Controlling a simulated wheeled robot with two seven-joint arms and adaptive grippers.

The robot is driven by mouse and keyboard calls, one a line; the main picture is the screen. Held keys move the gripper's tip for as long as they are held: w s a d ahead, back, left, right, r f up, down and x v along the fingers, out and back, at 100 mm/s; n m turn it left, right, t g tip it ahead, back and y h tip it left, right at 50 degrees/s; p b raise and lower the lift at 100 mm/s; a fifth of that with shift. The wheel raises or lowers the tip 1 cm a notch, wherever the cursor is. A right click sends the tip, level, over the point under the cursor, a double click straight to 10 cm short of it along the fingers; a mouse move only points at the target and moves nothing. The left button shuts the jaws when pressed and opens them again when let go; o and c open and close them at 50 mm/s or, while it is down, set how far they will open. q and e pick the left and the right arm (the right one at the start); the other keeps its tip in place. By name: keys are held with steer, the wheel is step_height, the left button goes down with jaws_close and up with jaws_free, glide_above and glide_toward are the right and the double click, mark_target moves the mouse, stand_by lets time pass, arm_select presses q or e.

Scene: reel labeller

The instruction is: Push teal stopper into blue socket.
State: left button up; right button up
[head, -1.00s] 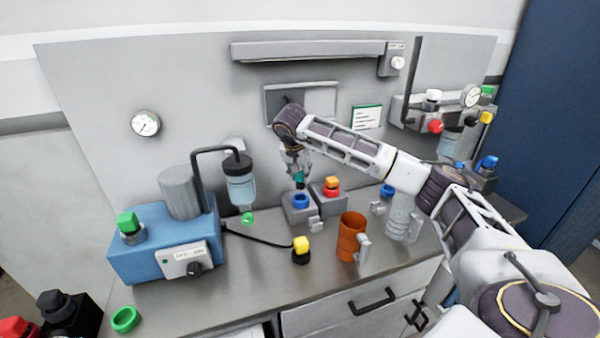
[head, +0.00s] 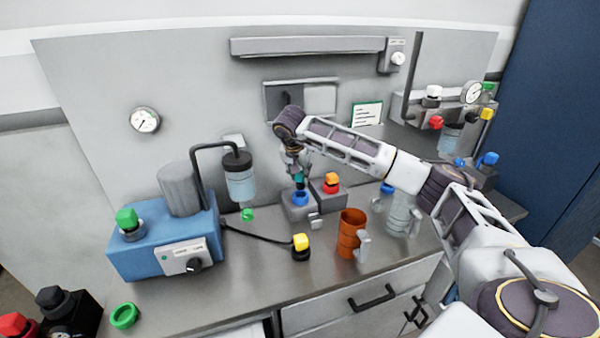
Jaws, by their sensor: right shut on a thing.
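The teal stopper (head: 299,179) is in my right gripper (head: 298,173), which points straight down and is shut on it. The blue socket (head: 300,198) is a blue ring on top of a small grey block on the bench. The stopper's dark lower end is directly above the socket and reaches its opening. I cannot tell how deep it sits in the ring. My left gripper is not in view.
A block with a red and orange cap (head: 331,182) stands just right of the socket. An orange mug (head: 351,236) is in front.

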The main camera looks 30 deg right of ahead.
mark_target(299, 183)
steer(key=shift+f, duration=0.45)
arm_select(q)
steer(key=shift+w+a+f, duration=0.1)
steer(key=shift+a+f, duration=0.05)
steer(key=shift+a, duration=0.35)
arm_select(e)
steer(key=shift+f, duration=0.1)
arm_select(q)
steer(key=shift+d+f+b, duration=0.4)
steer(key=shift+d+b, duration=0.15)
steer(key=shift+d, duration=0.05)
arm_select(e)
steer(key=shift+f, duration=0.8)
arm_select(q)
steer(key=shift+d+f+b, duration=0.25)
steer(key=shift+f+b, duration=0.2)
arm_select(e)
steer(key=shift+f, duration=1.15)
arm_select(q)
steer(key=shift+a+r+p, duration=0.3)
arm_select(e)
steer(key=shift+f, duration=0.3)
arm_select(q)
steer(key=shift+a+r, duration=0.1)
arm_select(e)
steer(key=shift+s+f, duration=0.1)
steer(key=shift+f, duration=0.1)
stand_by(1.1)
steer(key=o, duration=1.2)
